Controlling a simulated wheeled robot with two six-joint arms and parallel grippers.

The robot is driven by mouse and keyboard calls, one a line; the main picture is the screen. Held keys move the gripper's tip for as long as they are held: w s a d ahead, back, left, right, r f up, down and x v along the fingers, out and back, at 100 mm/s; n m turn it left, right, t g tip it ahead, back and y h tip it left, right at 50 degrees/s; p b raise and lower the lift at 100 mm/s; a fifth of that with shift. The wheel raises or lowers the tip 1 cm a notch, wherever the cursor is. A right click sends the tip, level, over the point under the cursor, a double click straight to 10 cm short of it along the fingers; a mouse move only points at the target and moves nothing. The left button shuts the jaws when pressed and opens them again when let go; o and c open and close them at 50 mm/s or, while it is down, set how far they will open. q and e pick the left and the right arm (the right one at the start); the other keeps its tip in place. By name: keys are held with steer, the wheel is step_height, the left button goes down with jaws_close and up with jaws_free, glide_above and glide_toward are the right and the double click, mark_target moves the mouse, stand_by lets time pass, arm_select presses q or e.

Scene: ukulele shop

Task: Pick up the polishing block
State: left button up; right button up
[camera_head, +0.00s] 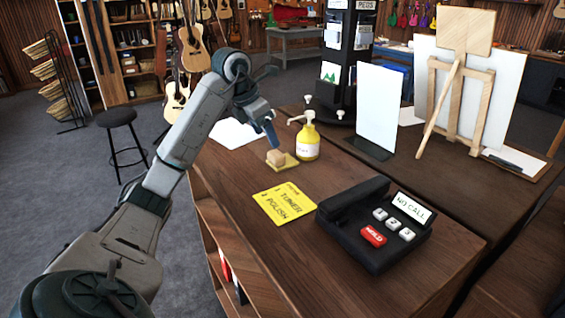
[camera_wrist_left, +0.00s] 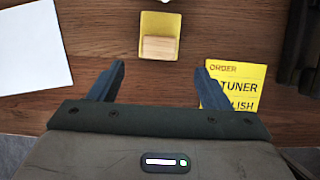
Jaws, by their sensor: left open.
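The polishing block (camera_head: 275,156) is a small light-wood block on a yellow cloth or pad (camera_head: 290,161) on the wooden counter. In the left wrist view the block (camera_wrist_left: 159,48) lies on the lower part of the yellow pad (camera_wrist_left: 160,22), ahead of the fingers and roughly centred between them. My left gripper (camera_head: 270,130) is above the counter, just over and behind the block in the head view. In the left wrist view its two fingers (camera_wrist_left: 160,80) are spread wide with nothing between them. My right gripper is not in view.
A yellow pump bottle (camera_head: 307,142) stands right beside the pad. A yellow order note (camera_head: 284,204) and a black phone (camera_head: 375,225) lie nearer on the counter. White paper (camera_head: 236,133) lies behind left. A white panel (camera_head: 378,108) stands farther right.

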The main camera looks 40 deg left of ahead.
mark_target(276, 153)
arm_select(q)
steer(key=x, duration=0.3)
steer(key=shift+w, duration=0.1)
steer(key=p+x, duration=0.2)
steer(key=shift+w+d+f, duration=0.1)
steer(key=shift+w+f, duration=0.1)
steer(key=shift+f, duration=0.1)
steer(key=x, duration=0.2)
steer(key=shift+w+f, duration=0.1)
steer(key=shift+f, duration=0.2)
steer(key=c, duration=0.6)
steer(key=shift+c, duration=1.3)
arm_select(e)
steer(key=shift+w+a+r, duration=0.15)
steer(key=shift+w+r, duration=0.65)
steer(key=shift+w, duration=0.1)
arm_select(q)
steer(key=shift+r, duration=0.1)
